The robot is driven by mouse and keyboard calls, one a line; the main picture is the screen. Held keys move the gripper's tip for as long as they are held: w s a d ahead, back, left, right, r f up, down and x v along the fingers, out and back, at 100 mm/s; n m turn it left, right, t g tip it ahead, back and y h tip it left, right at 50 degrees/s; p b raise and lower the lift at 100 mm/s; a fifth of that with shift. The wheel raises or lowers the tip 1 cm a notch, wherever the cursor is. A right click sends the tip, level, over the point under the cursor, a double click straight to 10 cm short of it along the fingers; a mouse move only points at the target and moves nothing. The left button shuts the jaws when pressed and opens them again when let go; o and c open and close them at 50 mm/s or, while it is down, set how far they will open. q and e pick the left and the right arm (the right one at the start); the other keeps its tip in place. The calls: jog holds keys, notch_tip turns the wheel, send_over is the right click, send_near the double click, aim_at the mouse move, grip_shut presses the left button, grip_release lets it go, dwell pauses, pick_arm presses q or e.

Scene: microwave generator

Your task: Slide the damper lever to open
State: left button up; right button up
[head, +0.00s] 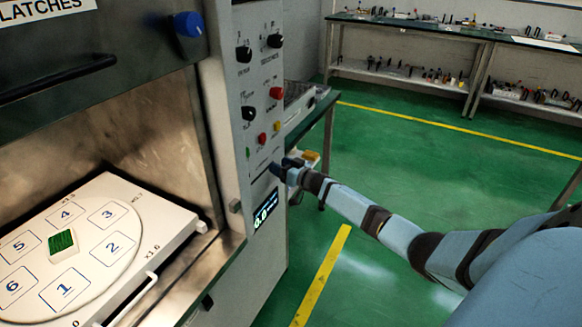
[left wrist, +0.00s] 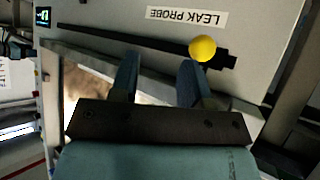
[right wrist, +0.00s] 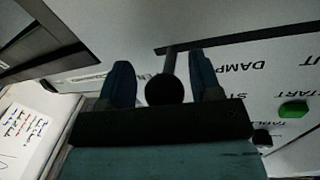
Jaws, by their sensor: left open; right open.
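The damper lever shows in the right wrist view as a round black knob (right wrist: 165,91) on a grey stem, at the left part of a dark slot (right wrist: 240,38) in the white panel. The printing by the slot is upside down and partly hidden. My right gripper (right wrist: 163,70) is open, with one finger on each side of the lever; contact is not clear. In the head view my right gripper (head: 288,172) is at the control panel and hides the lever. My left gripper (left wrist: 158,75) is open and empty, in front of a panel marked LEAK PROBE.
The control panel (head: 238,95) carries several knobs and buttons, with a lit display (head: 266,208) low down. A white turntable tray (head: 150,215) sits in the open chamber at left. A yellow ball knob (left wrist: 202,48) is near my left gripper. Green floor is clear at right.

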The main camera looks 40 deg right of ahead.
jog(key=s+d+p, duration=0.1)
jog(key=s+d, duration=0.1)
jog(key=s, duration=1.1)
jog(key=shift+d, duration=0.4)
jog(key=shift+s, duration=0.1)
